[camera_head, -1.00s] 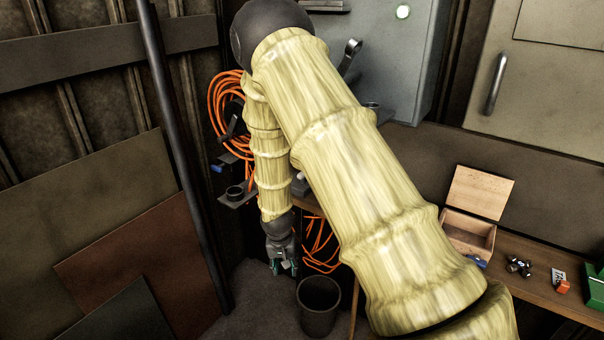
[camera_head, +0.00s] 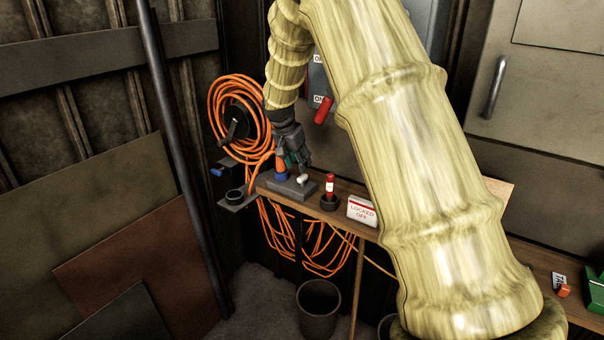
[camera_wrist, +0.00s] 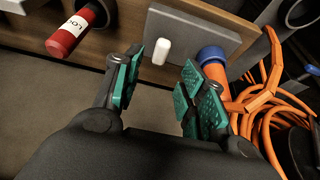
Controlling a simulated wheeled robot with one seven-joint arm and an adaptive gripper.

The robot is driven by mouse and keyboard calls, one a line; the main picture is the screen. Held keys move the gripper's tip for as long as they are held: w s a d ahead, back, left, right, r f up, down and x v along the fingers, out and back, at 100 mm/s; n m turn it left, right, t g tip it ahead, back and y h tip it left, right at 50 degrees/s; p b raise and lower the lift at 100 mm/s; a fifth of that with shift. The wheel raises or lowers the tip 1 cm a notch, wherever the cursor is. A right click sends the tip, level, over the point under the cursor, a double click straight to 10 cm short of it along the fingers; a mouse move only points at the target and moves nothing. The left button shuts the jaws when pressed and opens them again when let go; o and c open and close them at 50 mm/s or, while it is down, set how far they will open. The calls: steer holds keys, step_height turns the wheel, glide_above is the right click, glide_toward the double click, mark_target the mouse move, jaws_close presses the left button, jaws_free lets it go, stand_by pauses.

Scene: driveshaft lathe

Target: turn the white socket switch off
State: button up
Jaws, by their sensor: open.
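The white switch (camera_wrist: 161,51) is a small light lever on a flat grey socket box (camera_wrist: 208,33). The box lies on the wooden bench, and the switch also shows in the head view (camera_head: 302,179). A blue plug (camera_wrist: 212,57) with an orange cable sits in the box beside the switch. My gripper (camera_head: 297,163) points down just above the box. In the wrist view my gripper (camera_wrist: 162,82) is open with its teal pads apart and nothing between them. The switch shows just beyond the fingertips, nearer the left finger. I cannot tell the exact gap.
A red padlock-like cylinder (camera_head: 330,186) stands in a dark holder beside the box, with a "LOCKED OFF" sign (camera_head: 361,210) right of it. A coiled orange cable (camera_head: 240,108) hangs on the wall at left. A bin (camera_head: 318,308) stands on the floor below.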

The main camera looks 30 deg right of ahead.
mark_target(302, 176)
steer(key=x, duration=0.6)
steer(key=shift+w+d+f+p, duration=0.1)
steer(key=shift+d+f+p, duration=0.05)
steer(key=shift+f+p, duration=0.2)
steer(key=shift+r, duration=0.1)
jaws_close()
